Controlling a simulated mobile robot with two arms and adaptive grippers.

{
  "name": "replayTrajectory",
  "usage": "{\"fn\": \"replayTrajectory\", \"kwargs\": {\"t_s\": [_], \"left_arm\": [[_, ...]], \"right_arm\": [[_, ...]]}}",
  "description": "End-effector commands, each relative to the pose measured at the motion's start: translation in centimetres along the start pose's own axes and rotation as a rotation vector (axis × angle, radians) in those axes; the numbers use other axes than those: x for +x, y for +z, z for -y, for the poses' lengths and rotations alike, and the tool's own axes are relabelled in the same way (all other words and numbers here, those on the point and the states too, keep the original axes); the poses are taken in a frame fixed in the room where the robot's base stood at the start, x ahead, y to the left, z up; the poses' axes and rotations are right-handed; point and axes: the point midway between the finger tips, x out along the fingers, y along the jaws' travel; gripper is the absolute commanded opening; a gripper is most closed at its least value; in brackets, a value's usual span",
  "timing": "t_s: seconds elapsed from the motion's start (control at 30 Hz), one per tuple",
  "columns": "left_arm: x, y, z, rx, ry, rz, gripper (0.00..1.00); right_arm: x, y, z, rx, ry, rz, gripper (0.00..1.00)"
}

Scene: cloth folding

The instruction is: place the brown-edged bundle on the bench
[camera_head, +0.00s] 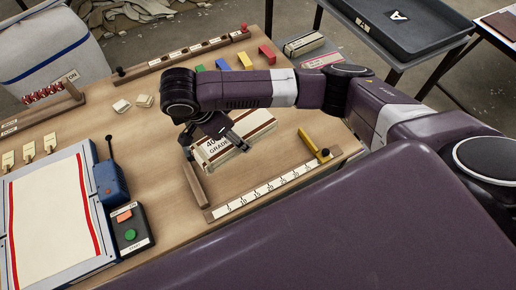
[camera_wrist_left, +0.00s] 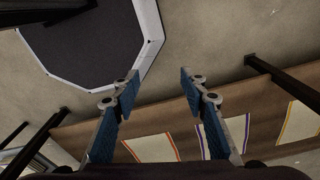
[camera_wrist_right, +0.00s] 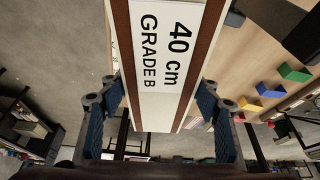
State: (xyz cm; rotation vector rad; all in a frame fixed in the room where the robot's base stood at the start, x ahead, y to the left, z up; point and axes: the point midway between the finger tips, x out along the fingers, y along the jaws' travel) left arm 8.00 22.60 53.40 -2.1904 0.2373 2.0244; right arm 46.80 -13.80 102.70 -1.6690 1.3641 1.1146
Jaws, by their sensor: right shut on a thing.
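The brown-edged bundle (camera_head: 250,130) is a pale block with brown stripes along its edges and a label reading "40 cm GRADE B". My right gripper (camera_head: 211,143) is shut on it, over the bench (camera_head: 150,185) behind the ruler. In the right wrist view the bundle (camera_wrist_right: 160,100) runs between the two fingers. I cannot tell whether its underside touches the bench. My left gripper (camera_wrist_left: 159,88) is open and empty in the left wrist view, away from the bench top; it is not visible in the head view.
A ruler (camera_head: 265,192) with a yellow stop (camera_head: 314,145) lies along the bench's near edge. A button box (camera_head: 130,232) and a framed cloth panel (camera_head: 50,220) stand at left. Coloured blocks (camera_head: 245,61) lie at the back. A dark tray marked A (camera_head: 400,30) stands beyond the bench.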

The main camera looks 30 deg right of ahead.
Motion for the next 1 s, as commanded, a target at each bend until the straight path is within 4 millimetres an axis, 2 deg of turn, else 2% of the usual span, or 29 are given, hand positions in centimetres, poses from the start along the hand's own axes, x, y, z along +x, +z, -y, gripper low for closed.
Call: {"fn": "replayTrajectory", "kwargs": {"t_s": [0.03, 0.27, 0.37, 0.5, 0.7, 0.87, 1.0], "left_arm": [[-1.8, -0.3, 0.5, 0.000, -0.006, -0.002, 0.40], [-3.2, -1.3, 1.9, -0.003, -0.022, -0.014, 0.40], [-3.2, -1.3, 1.9, -0.004, -0.022, -0.015, 0.40], [-3.1, -1.3, 1.7, -0.004, -0.020, -0.016, 0.40], [0.7, -1.1, 1.2, -0.004, -0.014, -0.016, 0.40], [3.2, -0.7, 0.8, -0.002, -0.010, -0.014, 0.40], [4.2, -0.5, 0.8, -0.001, -0.009, -0.012, 0.40]], "right_arm": [[-1.3, -0.3, -0.1, 0.042, 0.020, 0.000, 0.26], [-1.4, 0.2, -0.4, 0.149, 0.062, 0.002, 0.26], [-0.5, 0.7, -0.5, 0.158, 0.067, 0.004, 0.26], [1.8, 1.7, -0.8, 0.158, 0.073, 0.004, 0.26], [7.2, 3.9, -0.6, 0.156, 0.066, 0.004, 0.26], [10.2, 5.1, -0.5, 0.156, 0.065, 0.004, 0.26], [12.5, 6.0, -0.5, 0.155, 0.064, 0.001, 0.26]]}}
